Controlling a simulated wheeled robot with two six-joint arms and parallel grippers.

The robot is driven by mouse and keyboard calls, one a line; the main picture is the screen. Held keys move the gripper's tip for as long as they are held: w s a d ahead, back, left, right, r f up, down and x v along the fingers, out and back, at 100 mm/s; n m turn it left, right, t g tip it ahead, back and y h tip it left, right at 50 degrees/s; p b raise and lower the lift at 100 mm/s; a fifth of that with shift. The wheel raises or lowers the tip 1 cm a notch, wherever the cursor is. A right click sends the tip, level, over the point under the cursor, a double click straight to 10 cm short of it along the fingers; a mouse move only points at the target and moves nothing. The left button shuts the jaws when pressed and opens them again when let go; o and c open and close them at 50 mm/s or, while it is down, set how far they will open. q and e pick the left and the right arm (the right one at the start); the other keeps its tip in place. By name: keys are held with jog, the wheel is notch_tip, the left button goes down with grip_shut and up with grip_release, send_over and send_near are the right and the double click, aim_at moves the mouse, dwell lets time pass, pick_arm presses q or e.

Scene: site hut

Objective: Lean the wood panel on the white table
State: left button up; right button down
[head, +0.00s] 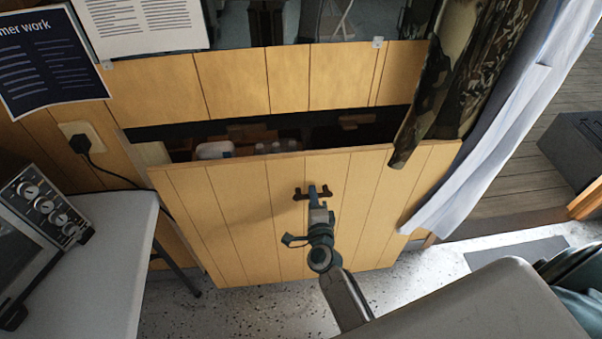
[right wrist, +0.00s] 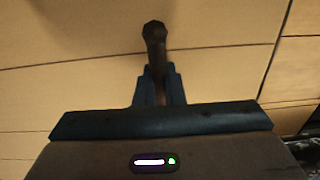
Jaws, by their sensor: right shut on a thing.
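The wood panel (head: 225,215) is a wide plank-lined board in front of a dark opening in the matching wall. Its top edge stands below the opening's upper edge, and its lower edge is near the floor; I cannot tell if it touches. My right gripper (head: 318,196) is shut on the dark handle (head: 300,194) at the panel's middle. The right wrist view shows the handle (right wrist: 154,35) between the fingers, against the panel (right wrist: 80,85). The white table (head: 125,235) stands at the left, apart from the panel. My left gripper is not in view.
Bottles (head: 215,149) show in the opening (head: 300,127). A control box with knobs (head: 45,205) sits on the table. A camouflage cloth (head: 445,85) and white curtain (head: 500,125) hang at the right, the cloth overlapping the panel's top. Speckled floor (head: 260,310) shows below.

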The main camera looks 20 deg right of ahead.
jog(key=shift+r, duration=0.2)
jog(key=shift+s+d+r, duration=0.1)
jog(key=shift+s+r, duration=0.1)
jog(key=shift+s, duration=0.65)
jog(key=shift+s+r, duration=0.2)
jog(key=shift+s, duration=0.6)
